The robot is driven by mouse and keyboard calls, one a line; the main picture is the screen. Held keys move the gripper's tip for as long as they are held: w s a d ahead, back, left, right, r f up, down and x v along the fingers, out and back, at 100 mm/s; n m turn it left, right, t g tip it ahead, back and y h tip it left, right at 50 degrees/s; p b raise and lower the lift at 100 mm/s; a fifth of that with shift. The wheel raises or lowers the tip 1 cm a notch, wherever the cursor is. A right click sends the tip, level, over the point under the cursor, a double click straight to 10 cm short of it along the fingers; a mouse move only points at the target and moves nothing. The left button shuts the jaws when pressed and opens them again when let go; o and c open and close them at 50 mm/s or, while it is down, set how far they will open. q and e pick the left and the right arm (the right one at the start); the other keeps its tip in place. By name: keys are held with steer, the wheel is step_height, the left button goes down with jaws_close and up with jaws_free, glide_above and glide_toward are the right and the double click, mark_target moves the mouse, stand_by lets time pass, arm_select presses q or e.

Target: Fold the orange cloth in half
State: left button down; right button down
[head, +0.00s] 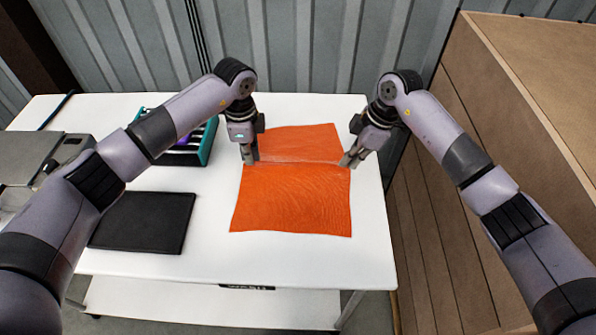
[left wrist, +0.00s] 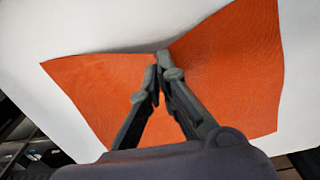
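The orange cloth (head: 293,205) lies on the white table, with its near part spread flat. A raised crease runs across it between my two grippers, above its middle in the head view. My left gripper (head: 250,160) is at the cloth's left edge. In the left wrist view its fingers (left wrist: 160,62) come together on the edge of the cloth (left wrist: 225,70), which is drawn into a pucker there. My right gripper (head: 347,161) is at the right edge, at the other end of the crease, and looks shut on the cloth. Its fingertips are small in view.
The white table (head: 210,255) is bare around the cloth. A black flat pad (head: 145,222) lies to the left, with a teal-edged tray (head: 205,150) behind it and a grey device (head: 40,155) at far left. A large wooden crate (head: 430,230) stands right of the table.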

steer(key=c, duration=2.4)
jaws_free()
steer(key=c, duration=1.2)
jaws_free()
arm_select(q)
steer(key=c, duration=1.8)
jaws_free()
steer(key=shift+o, duration=0.6)
steer(key=o, duration=0.5)
steer(key=shift+o, duration=0.5)
